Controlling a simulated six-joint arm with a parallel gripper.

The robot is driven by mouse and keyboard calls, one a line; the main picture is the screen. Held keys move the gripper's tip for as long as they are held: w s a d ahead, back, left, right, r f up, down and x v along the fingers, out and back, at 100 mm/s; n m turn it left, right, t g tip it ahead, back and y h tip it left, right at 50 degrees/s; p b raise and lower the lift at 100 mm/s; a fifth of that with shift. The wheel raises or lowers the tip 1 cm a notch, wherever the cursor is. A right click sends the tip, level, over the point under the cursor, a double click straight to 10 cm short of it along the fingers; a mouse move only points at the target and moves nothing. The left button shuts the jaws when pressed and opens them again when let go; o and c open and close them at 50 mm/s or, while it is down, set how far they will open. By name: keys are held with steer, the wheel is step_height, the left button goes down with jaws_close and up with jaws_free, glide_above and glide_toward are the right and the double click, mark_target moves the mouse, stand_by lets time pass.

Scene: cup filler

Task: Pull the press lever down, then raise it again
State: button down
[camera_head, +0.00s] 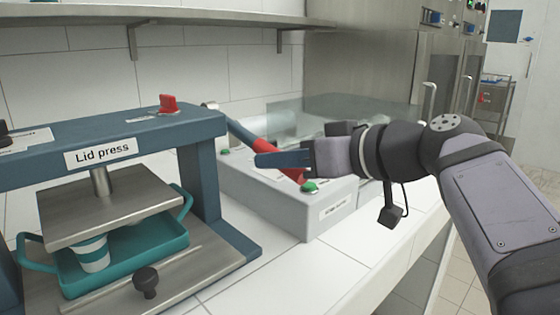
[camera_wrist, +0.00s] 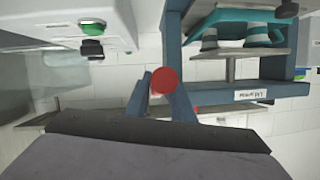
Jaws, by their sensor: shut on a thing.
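The press lever (camera_head: 241,130) is a blue bar with a red grip (camera_head: 290,174). It slopes down and to the right from its pivot at the right side of the lid press (camera_head: 150,128). My gripper (camera_head: 268,159) is shut on the red grip. In the wrist view, which is upside down, the round red end (camera_wrist: 165,80) sits between my two fingers. The press's steel plate (camera_head: 110,206) hangs low over a teal tray (camera_head: 150,254). A striped cup (camera_head: 93,254) stands under the plate, its top hidden. The wrist view shows two cups there.
A grey control box (camera_head: 325,207) with green buttons stands just below and behind my gripper. A clear panel (camera_head: 345,112) rises behind it. A red knob (camera_head: 168,103) tops the press. A shelf (camera_head: 150,12) runs above. The front counter (camera_head: 290,275) is clear.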

steer(key=shift+f, duration=0.25)
steer(key=c, duration=1.5)
jaws_free()
steer(key=shift+c, duration=0.2)
steer(key=shift+d+r, duration=0.1)
steer(key=shift+r, duration=0.05)
steer(key=shift+s+d+r, duration=0.1)
steer(key=shift+s+d, duration=0.1)
steer(key=v, duration=0.6)
steer(key=shift+s+d, duration=0.15)
steer(key=shift+s, duration=0.05)
steer(key=shift+r, duration=0.1)
